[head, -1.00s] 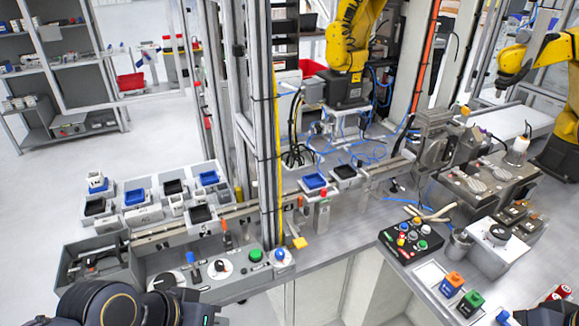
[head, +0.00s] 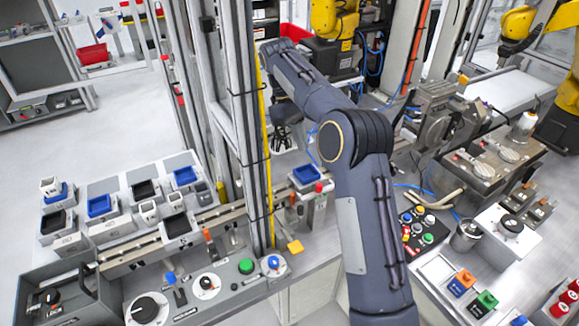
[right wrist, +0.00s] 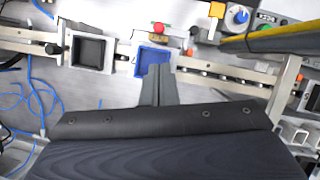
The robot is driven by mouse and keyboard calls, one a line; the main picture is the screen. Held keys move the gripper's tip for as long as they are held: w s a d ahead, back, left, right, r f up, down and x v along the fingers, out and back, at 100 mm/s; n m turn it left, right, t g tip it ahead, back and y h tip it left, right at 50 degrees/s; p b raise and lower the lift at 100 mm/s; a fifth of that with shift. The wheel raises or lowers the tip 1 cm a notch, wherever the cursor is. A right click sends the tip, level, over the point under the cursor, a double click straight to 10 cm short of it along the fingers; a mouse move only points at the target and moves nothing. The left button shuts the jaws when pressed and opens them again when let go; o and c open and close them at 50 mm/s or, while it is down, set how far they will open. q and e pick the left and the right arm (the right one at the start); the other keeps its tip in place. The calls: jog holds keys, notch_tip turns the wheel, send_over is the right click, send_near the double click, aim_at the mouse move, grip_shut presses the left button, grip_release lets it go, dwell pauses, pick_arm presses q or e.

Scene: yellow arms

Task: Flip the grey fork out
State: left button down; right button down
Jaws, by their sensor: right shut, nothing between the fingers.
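I cannot make out the grey fork for certain in either view. My right gripper (right wrist: 160,82) is shut and empty in the right wrist view, its fingertips overlapping the near part of a blue tray (right wrist: 152,60) on the rail. I cannot tell whether they touch it. The same blue tray (head: 306,176) shows left of my right arm in the head view. There my forearm reaches up and left, and the fingertips are not clearly seen. My left gripper is not in view.
A black tray (right wrist: 88,51) is on the rail beside the blue one. A red button (head: 319,187) stands by the rail. A yellow-edged upright (head: 262,150) is close to my forearm. Blue cables (right wrist: 35,105) lie on the bench. A control panel (head: 205,285) is at the front.

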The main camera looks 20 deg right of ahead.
aim_at(318, 185)
jog(key=x, duration=0.9)
jog(key=shift+s+f+b, duration=0.15)
jog(key=shift+b, duration=0.25)
jog(key=shift+s+d, duration=0.2)
jog(key=shift+s, duration=0.75)
jog(key=shift+s+f, duration=0.1)
